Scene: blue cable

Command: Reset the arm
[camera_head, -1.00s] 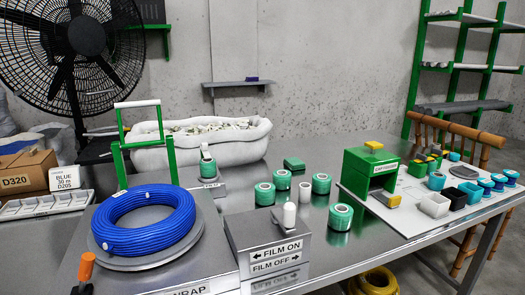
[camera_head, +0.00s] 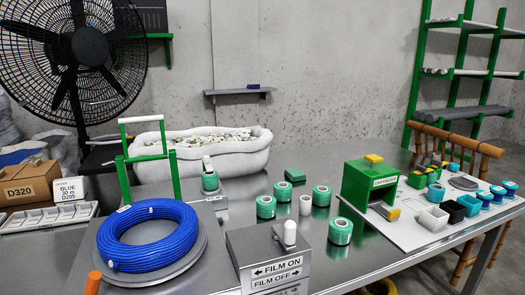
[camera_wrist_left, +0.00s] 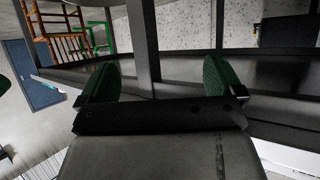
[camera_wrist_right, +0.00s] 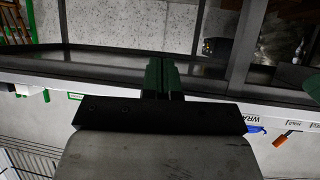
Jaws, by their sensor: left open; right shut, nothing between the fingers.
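Neither arm nor gripper shows in the head view. In the left wrist view my left gripper (camera_wrist_left: 162,76) has its two green fingers spread wide with nothing between them. In the right wrist view my right gripper (camera_wrist_right: 161,76) has its green fingers together, holding nothing. A blue cable coil (camera_head: 150,236) lies on a round grey plate (camera_head: 190,257) at the front left of the metal table, by a green frame with a white bar (camera_head: 141,119).
A film switch box (camera_head: 262,246), several green tape rolls (camera_head: 340,231) and a green dispenser (camera_head: 357,178) stand on the table (camera_head: 245,205). A white board (camera_head: 405,225) holds small cups and spools. A large fan (camera_head: 90,45) stands back left.

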